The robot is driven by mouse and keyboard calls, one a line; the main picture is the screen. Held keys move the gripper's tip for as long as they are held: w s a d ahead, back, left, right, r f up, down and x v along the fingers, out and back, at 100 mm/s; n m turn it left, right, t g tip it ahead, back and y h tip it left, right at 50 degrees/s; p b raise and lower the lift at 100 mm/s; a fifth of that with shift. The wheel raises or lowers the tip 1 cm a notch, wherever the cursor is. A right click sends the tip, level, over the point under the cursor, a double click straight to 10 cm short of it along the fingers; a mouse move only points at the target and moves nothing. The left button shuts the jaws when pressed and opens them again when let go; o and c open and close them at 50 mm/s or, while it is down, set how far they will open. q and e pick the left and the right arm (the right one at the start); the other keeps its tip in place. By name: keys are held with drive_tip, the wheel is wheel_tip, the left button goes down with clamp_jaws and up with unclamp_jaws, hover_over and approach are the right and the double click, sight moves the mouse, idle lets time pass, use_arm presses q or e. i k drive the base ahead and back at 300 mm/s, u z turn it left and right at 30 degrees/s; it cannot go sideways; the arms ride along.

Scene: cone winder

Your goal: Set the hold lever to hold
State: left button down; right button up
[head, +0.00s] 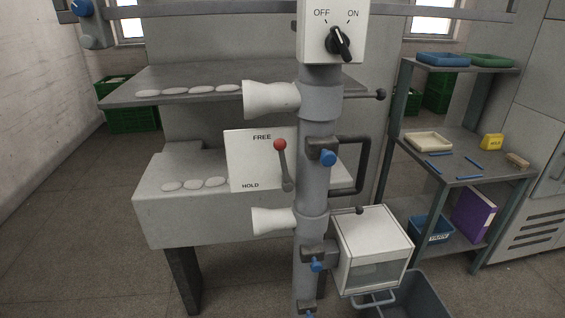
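The hold lever (284,167) is a grey arm with a red ball knob, in the middle of the head view. The red knob points up, level with a spot just below FREE, and the lever's lower end is beside the grey column. Neither of my grippers shows in the view.
A grey column (313,190) stands right beside the lever, with white cones (270,98) and blue-knobbed clamps on it. An OFF/ON switch box (332,30) is above. A black handle (364,165) and white box (372,248) are to the right.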

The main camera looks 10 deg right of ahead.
sight(280, 144)
drive_tip(key=u, duration=1.25)
drive_tip(key=i, duration=0.4)
drive_tip(key=z, duration=0.95)
